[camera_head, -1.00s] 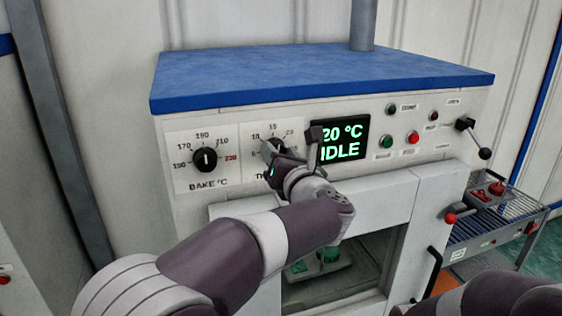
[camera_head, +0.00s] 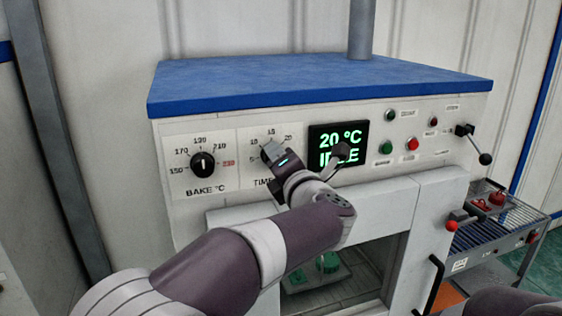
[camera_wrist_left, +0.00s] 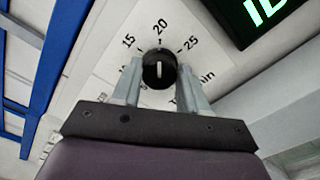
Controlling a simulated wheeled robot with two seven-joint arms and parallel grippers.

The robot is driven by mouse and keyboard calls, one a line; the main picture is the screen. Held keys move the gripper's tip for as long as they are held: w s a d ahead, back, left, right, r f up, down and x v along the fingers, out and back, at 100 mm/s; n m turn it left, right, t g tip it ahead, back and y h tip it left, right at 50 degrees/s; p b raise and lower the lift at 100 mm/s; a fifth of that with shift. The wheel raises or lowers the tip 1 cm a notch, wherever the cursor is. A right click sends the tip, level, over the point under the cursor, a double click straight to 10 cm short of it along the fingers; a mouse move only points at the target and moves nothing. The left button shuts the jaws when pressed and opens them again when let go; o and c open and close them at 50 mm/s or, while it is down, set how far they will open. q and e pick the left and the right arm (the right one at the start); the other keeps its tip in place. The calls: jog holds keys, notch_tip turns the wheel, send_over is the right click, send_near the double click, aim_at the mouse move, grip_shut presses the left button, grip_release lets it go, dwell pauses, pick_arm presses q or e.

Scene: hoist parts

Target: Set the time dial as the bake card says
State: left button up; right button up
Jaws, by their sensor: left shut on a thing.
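The time dial (camera_wrist_left: 159,72) is a black knob with a white line on an off-white panel, in the left wrist view. Its line lies toward the 20 mark, with 15 and 25 to either side. My left gripper (camera_wrist_left: 160,88) is shut on this knob, one finger on each side. In the head view my left gripper (camera_head: 273,152) covers most of the dial. No bake card shows in either view. My right gripper is out of view; only part of my right arm is at the lower right.
The bake dial (camera_head: 203,164) is left of the time dial, its line roughly upright. The display (camera_head: 338,142) reads 20 °C IDLE, partly covered by my wrist. Green and red buttons (camera_head: 413,144) and a black lever (camera_head: 477,146) are to the right. A wire rack (camera_head: 500,228) stands beside the oven.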

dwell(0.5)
pick_arm(q)
jog(key=o, duration=1.1)
jog(key=shift+c, duration=0.2)
jog(key=shift+w+a, duration=0.1)
jog(key=shift+w, duration=0.05)
jog(key=b+v, duration=0.6)
jog(key=v, duration=0.6)
jog(key=shift+s+b, duration=0.3)
jog(key=shift+s, duration=0.05)
